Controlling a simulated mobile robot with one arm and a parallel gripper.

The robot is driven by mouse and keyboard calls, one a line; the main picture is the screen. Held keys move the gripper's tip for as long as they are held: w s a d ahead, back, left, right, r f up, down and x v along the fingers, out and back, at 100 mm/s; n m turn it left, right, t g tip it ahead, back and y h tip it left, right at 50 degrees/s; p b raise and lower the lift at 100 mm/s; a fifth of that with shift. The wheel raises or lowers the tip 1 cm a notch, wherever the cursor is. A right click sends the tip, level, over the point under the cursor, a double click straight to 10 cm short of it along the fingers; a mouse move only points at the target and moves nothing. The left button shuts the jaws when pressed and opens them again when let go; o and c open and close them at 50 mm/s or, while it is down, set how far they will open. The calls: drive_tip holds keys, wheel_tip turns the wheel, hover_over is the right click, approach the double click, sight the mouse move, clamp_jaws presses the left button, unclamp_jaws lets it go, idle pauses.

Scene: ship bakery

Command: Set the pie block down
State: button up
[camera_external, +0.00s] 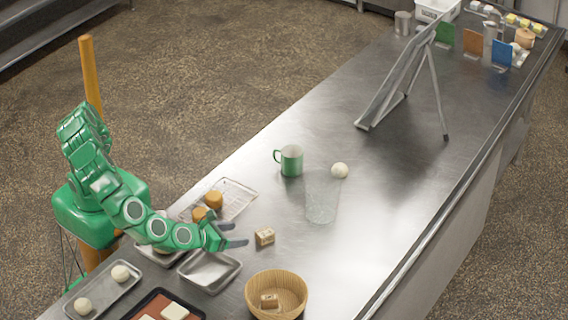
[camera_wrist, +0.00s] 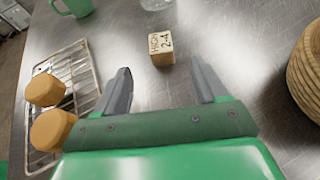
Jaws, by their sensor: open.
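A small wooden block (camera_external: 264,236) with dark lettering sits on the steel table. In the wrist view the block (camera_wrist: 161,49) shows printed writing, including what looks like "2-4". My gripper (camera_external: 238,234) is open just left of the block in the external view. In the wrist view my gripper (camera_wrist: 160,80) has its two fingers spread wide, with the block beyond the tips and between their lines, apart from both. A second wooden block (camera_external: 269,300) lies in a round wicker basket (camera_external: 291,283); I cannot read its marking.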

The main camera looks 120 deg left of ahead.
drive_tip(key=s+a+r+n+g+h, duration=0.1)
drive_tip(key=s+a+r+n+g, duration=0.2)
drive_tip(key=s, duration=0.4)
drive_tip(key=s+a+r+n+g+h, duration=0.1)
drive_tip(key=s+a+r+n+h, duration=0.15)
drive_tip(key=s+n, duration=0.4)
drive_tip(key=s+a+r+n+g, duration=0.2)
drive_tip(key=s+a+n, duration=0.15)
drive_tip(key=s, duration=0.45)
drive_tip(key=s+d+n+h, duration=0.4)
drive_tip(key=s+d, duration=0.2)
drive_tip(key=s, duration=0.5)
drive_tip(key=s+d+r+n+h, duration=0.1)
drive_tip(key=s+d+n+h, duration=0.4)
drive_tip(key=s, duration=0.6)
drive_tip(key=shift+d+n+g, duration=0.3)
drive_tip(key=shift+d+g, duration=0.1)
drive_tip(key=shift+d, duration=0.75)
